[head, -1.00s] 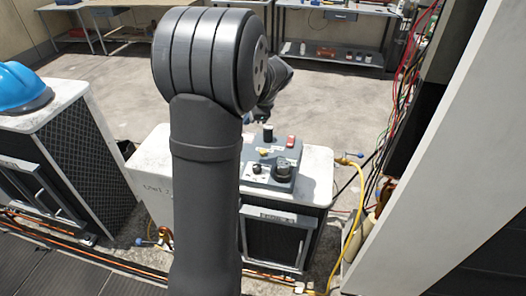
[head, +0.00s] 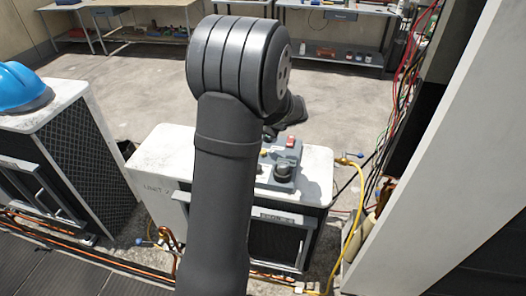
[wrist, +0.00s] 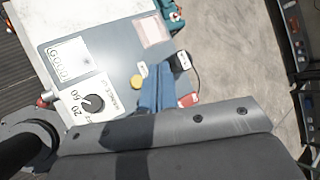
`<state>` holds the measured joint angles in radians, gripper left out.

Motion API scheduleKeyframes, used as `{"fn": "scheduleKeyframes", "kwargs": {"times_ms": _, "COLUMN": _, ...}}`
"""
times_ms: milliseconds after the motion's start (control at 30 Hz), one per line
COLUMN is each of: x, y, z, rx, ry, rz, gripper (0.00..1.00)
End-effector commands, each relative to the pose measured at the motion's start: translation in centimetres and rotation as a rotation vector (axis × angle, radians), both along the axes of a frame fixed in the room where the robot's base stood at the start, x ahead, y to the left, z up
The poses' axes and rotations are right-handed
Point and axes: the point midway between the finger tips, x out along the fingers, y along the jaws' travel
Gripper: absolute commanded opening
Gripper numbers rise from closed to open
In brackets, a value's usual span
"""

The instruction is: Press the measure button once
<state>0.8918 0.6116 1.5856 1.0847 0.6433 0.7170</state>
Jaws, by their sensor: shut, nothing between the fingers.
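A grey control box (head: 296,152) sits on the white top of a condenser. In the wrist view its panel (wrist: 113,62) carries a round yellow button (wrist: 137,82), a black dial (wrist: 93,103) and a red part (wrist: 188,100). A small white label stands by the yellow button; I cannot read it, so which control is the measure button is unclear. My gripper (wrist: 157,82) shows blue fingers, shut and empty, over the panel just right of the yellow button. I see no clear contact. My arm hides the gripper in the head view.
A black part (wrist: 182,62) and a teal object (wrist: 172,14) lie near the panel's far side. A second condenser with a blue helmet (head: 20,88) stands left. A yellow hose (head: 352,210) and a white panel (head: 445,140) are at right.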

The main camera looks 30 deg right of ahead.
Motion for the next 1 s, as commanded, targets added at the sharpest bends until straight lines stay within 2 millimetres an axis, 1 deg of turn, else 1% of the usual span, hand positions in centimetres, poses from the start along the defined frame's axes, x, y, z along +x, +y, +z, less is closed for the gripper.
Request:
{"fn": "scheduleKeyframes", "kwargs": {"times_ms": 167, "x": 0.0, "y": 0.0, "z": -1.5, "rx": 0.004, "ry": 0.003, "rz": 0.001, "gripper": 0.00}}
{"fn": "scheduleKeyframes", "kwargs": {"times_ms": 400, "x": 0.0, "y": 0.0, "z": -5.0, "rx": 0.004, "ry": 0.003, "rz": 0.000, "gripper": 0.00}}
{"fn": "scheduleKeyframes", "kwargs": {"times_ms": 600, "x": 0.0, "y": 0.0, "z": -7.3, "rx": 0.003, "ry": 0.002, "rz": 0.000, "gripper": 0.00}}
{"fn": "scheduleKeyframes", "kwargs": {"times_ms": 800, "x": 0.0, "y": 0.0, "z": -8.5, "rx": 0.001, "ry": 0.001, "rz": 0.001, "gripper": 0.00}}
{"fn": "scheduleKeyframes", "kwargs": {"times_ms": 1000, "x": 0.0, "y": 0.0, "z": -8.7, "rx": 0.000, "ry": 0.001, "rz": 0.001, "gripper": 0.00}}
